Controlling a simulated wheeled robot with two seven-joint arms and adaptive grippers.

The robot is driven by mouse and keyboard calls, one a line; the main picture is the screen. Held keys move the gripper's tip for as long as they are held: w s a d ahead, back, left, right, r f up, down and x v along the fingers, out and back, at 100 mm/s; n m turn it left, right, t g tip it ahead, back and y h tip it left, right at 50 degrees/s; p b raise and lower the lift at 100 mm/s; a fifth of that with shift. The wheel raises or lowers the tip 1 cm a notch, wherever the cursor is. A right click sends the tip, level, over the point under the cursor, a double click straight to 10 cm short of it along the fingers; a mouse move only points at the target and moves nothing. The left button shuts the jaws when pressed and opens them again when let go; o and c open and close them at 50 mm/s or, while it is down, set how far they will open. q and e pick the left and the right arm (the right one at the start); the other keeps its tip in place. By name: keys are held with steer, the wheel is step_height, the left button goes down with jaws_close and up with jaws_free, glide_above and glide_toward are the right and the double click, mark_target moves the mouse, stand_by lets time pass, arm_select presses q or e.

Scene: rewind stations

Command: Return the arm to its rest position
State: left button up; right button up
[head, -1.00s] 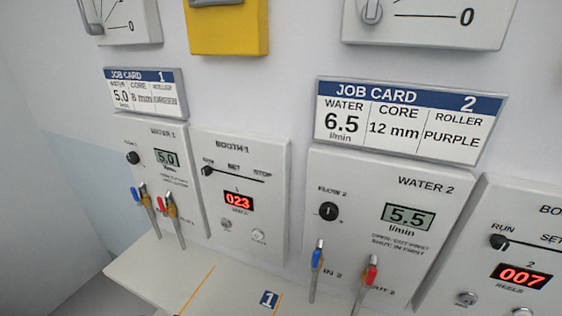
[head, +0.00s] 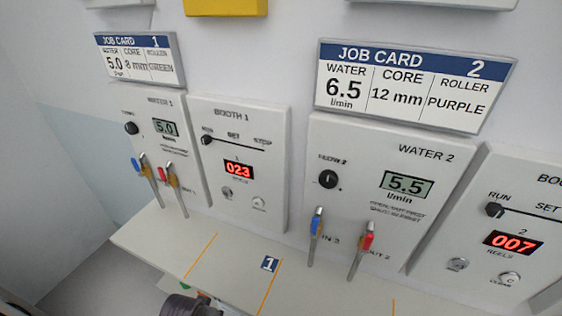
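No gripper fingers show in the head view. A dark grey rounded part (head: 188,305) juts in at the bottom edge; it may be a piece of my arm, but too little shows to tell which. A small green patch shows just behind it. A dark shape also shows in the bottom left corner. Whether either gripper is open or shut is hidden.
A pale shelf (head: 222,262) with orange lines and a "1" label runs below wall panels. The Water 1 panel (head: 150,112) reads 5.0. The Water 2 panel (head: 335,135) reads 5.5, under Job Card 2 (head: 410,87) showing 6.5. Levers stick out above the shelf.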

arm_select(q)
steer(key=s+a+f+g, duration=0.1)
steer(key=s+f, duration=0.3)
steer(key=f, duration=0.9)
steer(key=s+f, duration=0.4)
steer(key=f, duration=1)
steer(key=s+a+f, duration=0.1)
steer(key=s+f, duration=0.5)
steer(key=s, duration=0.3)
steer(key=s+a+f+g, duration=0.1)
steer(key=s+a+f, duration=0.1)
steer(key=s+f, duration=0.5)
steer(key=s, duration=0.2)
steer(key=shift+s+a+f, duration=0.25)
steer(key=shift+s+f, duration=0.05)
steer(key=shift+s, duration=0.1)
